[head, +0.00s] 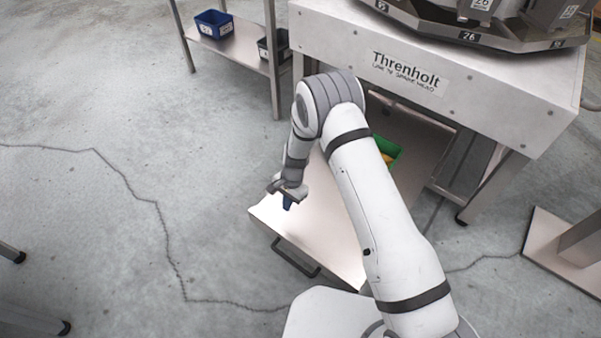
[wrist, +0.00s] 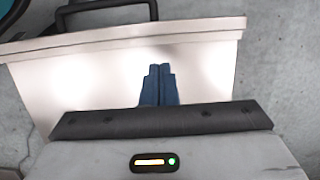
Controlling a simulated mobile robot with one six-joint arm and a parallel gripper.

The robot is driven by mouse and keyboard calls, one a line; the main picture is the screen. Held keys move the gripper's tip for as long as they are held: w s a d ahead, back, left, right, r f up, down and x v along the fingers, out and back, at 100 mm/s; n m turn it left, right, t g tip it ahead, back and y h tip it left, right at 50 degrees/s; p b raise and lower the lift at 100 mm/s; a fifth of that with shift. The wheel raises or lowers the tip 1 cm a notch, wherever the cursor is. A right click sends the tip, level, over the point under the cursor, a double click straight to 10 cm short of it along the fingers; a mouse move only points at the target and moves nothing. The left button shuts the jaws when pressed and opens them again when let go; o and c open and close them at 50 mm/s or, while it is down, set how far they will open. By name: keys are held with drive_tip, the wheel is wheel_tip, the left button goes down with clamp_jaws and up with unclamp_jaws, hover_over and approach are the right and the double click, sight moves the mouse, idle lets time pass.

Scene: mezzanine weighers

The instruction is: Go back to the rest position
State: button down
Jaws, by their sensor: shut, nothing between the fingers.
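My gripper (head: 288,203) points down over the near left part of a pale metal cart top (head: 322,243). Its blue fingers are together with nothing between them. In the wrist view the shut fingers (wrist: 159,72) show against the bare cart top (wrist: 95,78), with a dark handle (wrist: 105,8) beyond its edge. My arm reaches out from the lower right and bends down at the elbow. I cannot tell the exact height of the fingertips above the surface.
A green bin (head: 388,150) with something yellow in it is partly hidden behind my arm. The white Threnholt machine (head: 480,92) stands behind. A shelf (head: 240,48) at upper left holds a blue bin (head: 214,24) and a dark bin (head: 273,46). Open floor lies left.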

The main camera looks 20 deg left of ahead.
drive_tip(key=w+d+r+n+t+p, duration=0.1)
drive_tip(key=d+r+p, duration=0.35)
drive_tip(key=r, duration=0.85)
drive_tip(key=w+d+r+p, duration=0.1)
drive_tip(key=d+r+p, duration=0.3)
drive_tip(key=r, duration=0.9)
drive_tip(key=w+d+r+n+t+p, duration=0.1)
drive_tip(key=d+r+p, duration=0.35)
drive_tip(key=r, duration=0.95)
drive_tip(key=s+d+r+n+t+p, duration=0.1)
drive_tip(key=s+d+r+p, duration=0.2)
drive_tip(key=d+r, duration=0.45)
drive_tip(key=s+d+r+t+p, duration=0.1)
drive_tip(key=s+d+r+p, duration=0.2)
drive_tip(key=r, duration=0.7)
drive_tip(key=s+d+r+n+t+h+p, duration=0.1)
drive_tip(key=s+d+r+p, duration=0.5)
drive_tip(key=s+d+r, duration=0.4)
drive_tip(key=s+r, duration=0.2)
drive_tip(key=s, duration=0.1)
drive_tip(key=shift+d+n, duration=0.2)
drive_tip(key=shift+n, duration=0.1)
drive_tip(key=shift+s+r, duration=0.1)
